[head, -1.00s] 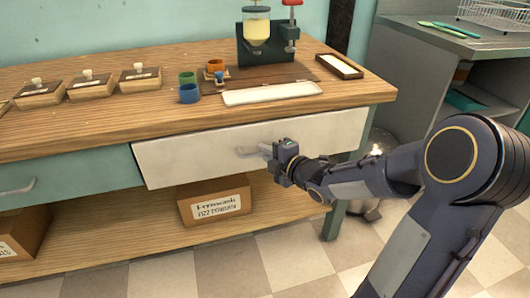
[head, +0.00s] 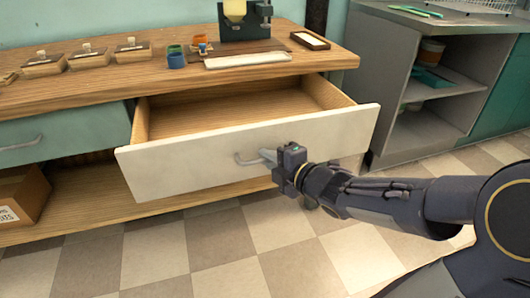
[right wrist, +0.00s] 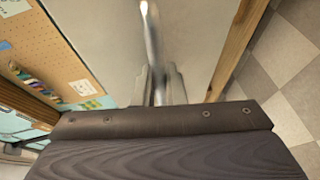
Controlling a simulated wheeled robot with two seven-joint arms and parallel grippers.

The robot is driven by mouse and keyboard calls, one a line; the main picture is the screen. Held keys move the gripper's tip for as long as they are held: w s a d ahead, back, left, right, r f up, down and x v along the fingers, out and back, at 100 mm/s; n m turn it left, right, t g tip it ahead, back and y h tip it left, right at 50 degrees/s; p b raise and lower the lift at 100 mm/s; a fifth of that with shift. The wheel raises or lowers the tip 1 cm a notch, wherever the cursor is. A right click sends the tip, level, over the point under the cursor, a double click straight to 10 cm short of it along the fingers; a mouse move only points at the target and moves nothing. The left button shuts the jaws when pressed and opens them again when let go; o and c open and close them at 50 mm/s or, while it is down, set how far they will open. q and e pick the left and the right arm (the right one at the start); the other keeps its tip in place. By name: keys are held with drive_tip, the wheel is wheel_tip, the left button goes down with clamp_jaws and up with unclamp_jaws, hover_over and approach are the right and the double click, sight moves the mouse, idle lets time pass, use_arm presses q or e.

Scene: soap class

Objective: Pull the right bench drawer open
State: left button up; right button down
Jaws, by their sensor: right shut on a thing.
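The right bench drawer has a white front (head: 205,160) and stands pulled out from the bench. Its wooden inside (head: 235,107) shows and looks empty. My right gripper (head: 268,156) is shut on the drawer's metal handle (head: 243,159). In the right wrist view the handle (right wrist: 152,40) runs between the fingers, against the pale drawer front (right wrist: 100,35). My left gripper is not in view.
The wooden bench top (head: 110,88) holds lidded boxes, small cups (head: 176,58), a white tray (head: 248,61) and a dispenser (head: 240,20). A teal drawer (head: 60,138) at left is shut. A grey cabinet (head: 400,60) stands at right. The checkered floor in front is clear.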

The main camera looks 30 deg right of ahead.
drive_tip(key=shift+s, duration=0.3)
drive_tip(key=c, duration=1.8)
unclamp_jaws()
drive_tip(key=p+v, duration=0.3)
drive_tip(key=v, duration=0.4)
drive_tip(key=shift+s+d, duration=0.1)
drive_tip(key=shift+s, duration=0.25)
drive_tip(key=shift+d+r, duration=0.1)
